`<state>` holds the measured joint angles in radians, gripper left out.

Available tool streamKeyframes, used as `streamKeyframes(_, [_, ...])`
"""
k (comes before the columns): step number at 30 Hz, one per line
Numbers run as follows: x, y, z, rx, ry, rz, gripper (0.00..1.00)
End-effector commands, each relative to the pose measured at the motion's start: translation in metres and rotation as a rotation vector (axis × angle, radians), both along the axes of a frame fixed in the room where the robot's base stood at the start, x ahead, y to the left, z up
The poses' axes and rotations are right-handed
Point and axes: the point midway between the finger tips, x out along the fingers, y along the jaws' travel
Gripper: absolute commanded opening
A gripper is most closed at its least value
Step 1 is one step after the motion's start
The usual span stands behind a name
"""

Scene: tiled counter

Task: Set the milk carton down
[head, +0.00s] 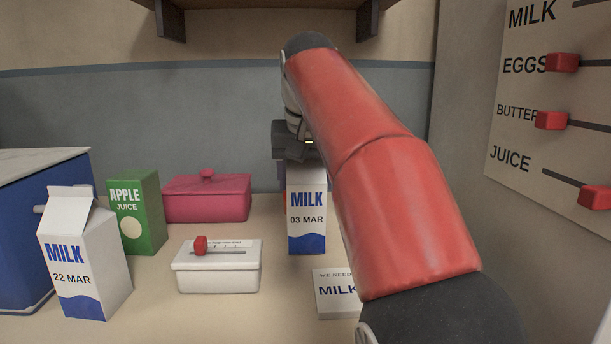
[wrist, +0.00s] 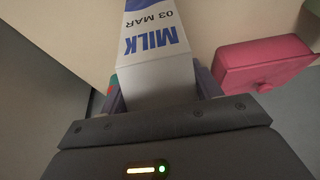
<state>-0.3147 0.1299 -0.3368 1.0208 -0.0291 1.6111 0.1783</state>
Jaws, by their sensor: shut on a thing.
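A white and blue milk carton (head: 307,222) marked 03 MAR is upright in the middle of the head view. My gripper (head: 304,160) is at its top, shut on it. In the wrist view the carton (wrist: 158,60) lies between the two fingers of my gripper (wrist: 160,90). Whether its base touches the counter is hard to tell. A second milk carton (head: 84,262) marked 22 MAR stands at the left front. A small white block (head: 335,291) reading "WE NEED" and "MILK" lies at the front, partly hidden by my arm.
A green apple juice carton (head: 137,212) and a pink lidded box (head: 206,199) stand at the back left. A white box with a red slider (head: 217,268) is in front. A blue cooler (head: 45,240) is at far left. A list board (head: 560,110) hangs right.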

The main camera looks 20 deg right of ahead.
Motion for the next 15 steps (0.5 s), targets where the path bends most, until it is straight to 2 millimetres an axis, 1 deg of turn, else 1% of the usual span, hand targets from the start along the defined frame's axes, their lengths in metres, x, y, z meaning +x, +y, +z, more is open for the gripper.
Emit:
streamKeyframes(9, [-0.0002, -0.0002, -0.0055, 0.001, -0.003, -0.001, 0.0])
streamKeyframes(10, [-0.0002, -0.0002, -0.0049, 0.001, -0.004, -0.001, 0.66])
streamKeyframes(15, [-0.0001, -0.0001, -0.0049, 0.001, -0.002, 0.0, 0.88])
